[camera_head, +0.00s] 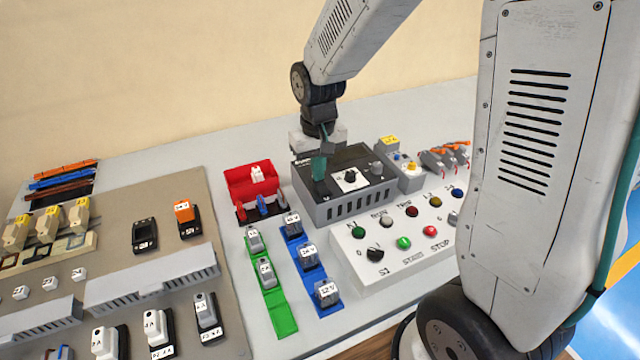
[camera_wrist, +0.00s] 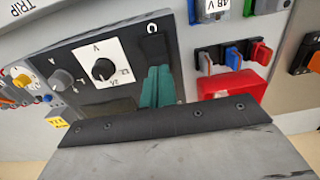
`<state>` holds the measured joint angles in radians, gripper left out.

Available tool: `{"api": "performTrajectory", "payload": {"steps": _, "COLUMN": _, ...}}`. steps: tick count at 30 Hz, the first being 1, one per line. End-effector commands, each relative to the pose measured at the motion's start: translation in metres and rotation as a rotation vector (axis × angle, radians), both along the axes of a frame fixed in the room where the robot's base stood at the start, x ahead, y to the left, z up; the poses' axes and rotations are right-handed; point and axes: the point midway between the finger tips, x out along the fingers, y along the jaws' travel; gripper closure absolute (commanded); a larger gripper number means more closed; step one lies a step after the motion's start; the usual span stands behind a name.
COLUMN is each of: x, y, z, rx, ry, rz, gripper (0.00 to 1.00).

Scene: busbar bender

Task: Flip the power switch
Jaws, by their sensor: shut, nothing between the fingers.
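The grey power supply box (camera_head: 335,208) with a dark front panel stands on the bench. It has a white-labelled knob (camera_head: 350,177), which also shows in the wrist view (camera_wrist: 103,69). In the wrist view a black switch (camera_wrist: 153,46) sits on the panel just beyond my fingertips, by a white curved mark. My gripper (camera_head: 319,168) is shut and empty, its teal fingers over the panel's left part. The fingers also show in the wrist view (camera_wrist: 158,80), very close to the switch; I cannot tell whether they touch it. In the head view my gripper hides the switch.
A red bin (camera_head: 238,183) stands left of the box, with small red and blue connectors in front. A white control panel (camera_head: 375,262) with coloured buttons lies in front of the box. Labelled modules sit on green (camera_head: 281,318) and blue strips nearby.

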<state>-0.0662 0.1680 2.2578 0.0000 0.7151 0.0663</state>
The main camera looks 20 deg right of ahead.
Motion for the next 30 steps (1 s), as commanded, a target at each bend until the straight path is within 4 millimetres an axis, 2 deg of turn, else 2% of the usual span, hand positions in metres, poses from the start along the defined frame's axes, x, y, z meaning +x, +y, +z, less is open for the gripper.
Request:
{"api": "performTrajectory", "payload": {"steps": 15, "x": 0.000, "y": 0.000, "z": -0.006, "rx": 0.000, "ry": 0.001, "rz": 0.000, "gripper": 1.00}}
{"api": "performTrajectory", "payload": {"steps": 30, "x": 0.000, "y": 0.000, "z": 0.033, "rx": 0.000, "ry": -0.001, "rz": 0.000, "gripper": 1.00}}
